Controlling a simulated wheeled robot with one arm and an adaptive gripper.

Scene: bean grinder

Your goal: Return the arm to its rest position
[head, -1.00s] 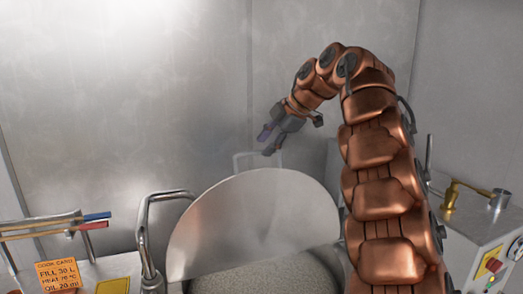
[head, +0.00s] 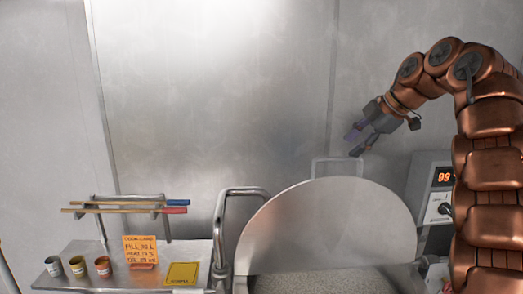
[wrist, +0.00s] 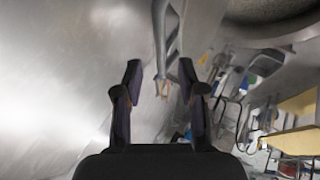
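My gripper (head: 355,143) is at the end of my copper-coloured arm, held in the air above and behind the round metal lid in the head view. In the wrist view my gripper (wrist: 160,80) shows its two dark fingers spread apart with nothing between them. The arm rises along the right side of the head view and bends over to the left at the top.
A metal lid (head: 325,225) stands tilted on a large vessel, with a tubular handle (head: 222,215) beside it. A shelf (head: 75,283) at left holds small cups (head: 78,266), an orange card (head: 140,250) and a yellow pad (head: 183,273). A control box (head: 440,190) is behind my arm.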

